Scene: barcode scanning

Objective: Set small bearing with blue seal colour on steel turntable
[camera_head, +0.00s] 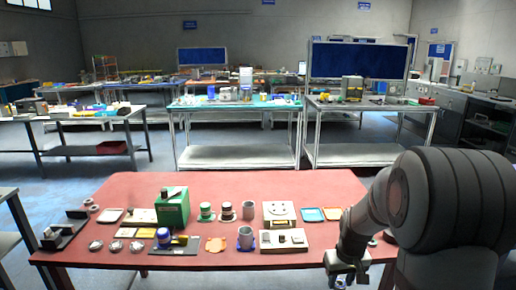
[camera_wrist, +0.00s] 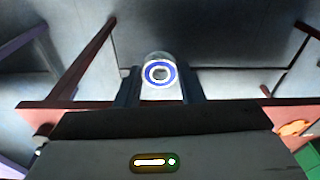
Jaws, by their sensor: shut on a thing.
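A small bearing (camera_wrist: 149,74) with a blue ring-shaped seal and a pale rim is between the two dark fingers of my gripper (camera_wrist: 160,86) in the wrist view, its face towards the camera. My gripper (camera_head: 345,277) is shut on it. In the head view, the gripper hangs just off the front edge of the red table (camera_head: 210,185), at lower right, and the bearing shows only as a small bluish patch. I cannot tell for sure which item is the steel turntable; several small silvery round pieces (camera_head: 115,246) lie at the table's front left.
The table holds a green box (camera_head: 173,208), a white box (camera_head: 279,213), a white device (camera_head: 283,240), grey cups (camera_head: 245,238), an orange piece (camera_head: 215,244) and a black stand (camera_head: 62,233). The back strip of the table is clear. Other workbenches (camera_head: 237,157) stand behind.

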